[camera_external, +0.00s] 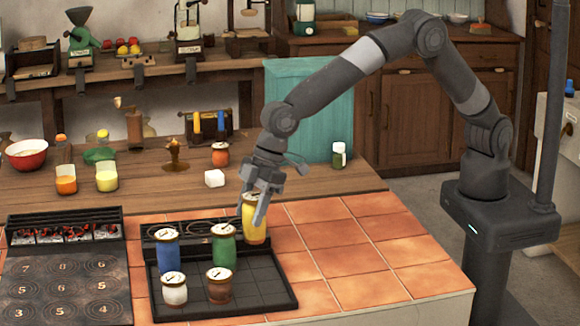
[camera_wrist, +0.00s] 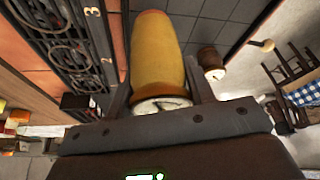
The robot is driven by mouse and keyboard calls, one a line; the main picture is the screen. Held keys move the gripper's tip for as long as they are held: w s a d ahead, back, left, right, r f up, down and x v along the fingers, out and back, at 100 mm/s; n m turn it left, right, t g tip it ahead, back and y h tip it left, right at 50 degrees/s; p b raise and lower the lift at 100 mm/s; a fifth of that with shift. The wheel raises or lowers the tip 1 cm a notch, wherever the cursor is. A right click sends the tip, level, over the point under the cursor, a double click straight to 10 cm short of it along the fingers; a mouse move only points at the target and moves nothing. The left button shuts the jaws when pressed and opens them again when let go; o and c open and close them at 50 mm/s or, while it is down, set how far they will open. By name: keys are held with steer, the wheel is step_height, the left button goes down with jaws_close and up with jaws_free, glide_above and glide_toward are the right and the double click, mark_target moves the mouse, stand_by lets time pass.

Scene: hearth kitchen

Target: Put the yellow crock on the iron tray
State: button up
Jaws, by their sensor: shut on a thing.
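The yellow crock (camera_external: 254,222) is between the fingers of my gripper (camera_external: 257,203), at the back right of the dark iron tray (camera_external: 266,277). My gripper is shut on it; the wrist view shows the yellow crock (camera_wrist: 158,55) between both fingers (camera_wrist: 158,92). The crock looks roughly upright. I cannot tell whether its base touches the tray. On the tray stand a blue crock (camera_external: 167,254), a green crock (camera_external: 223,247), a white crock (camera_external: 174,292) and a brown crock (camera_external: 219,289).
Orange tiles (camera_external: 355,262) right of the tray are clear. A numbered dark stove plate (camera_external: 66,285) lies to the left. Behind, on the wooden counter, are an orange-brown crock (camera_external: 220,156), a white cube (camera_external: 215,178) and a green jar (camera_external: 338,157).

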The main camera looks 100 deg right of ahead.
steer(key=shift+w+a+f, duration=0.1)
steer(key=shift+a+f, duration=0.35)
steer(key=shift+f, duration=0.5)
steer(key=shift+w+a+f, duration=0.15)
steer(key=shift+a+f, duration=0.35)
steer(key=shift+f, duration=0.4)
steer(key=shift+w+a+f, duration=0.1)
steer(key=shift+a+f, duration=0.35)
steer(key=shift+f, duration=0.5)
steer(key=shift+f, duration=0.1)
steer(key=o, duration=1.2)
steer(key=shift+o, duration=0.2)
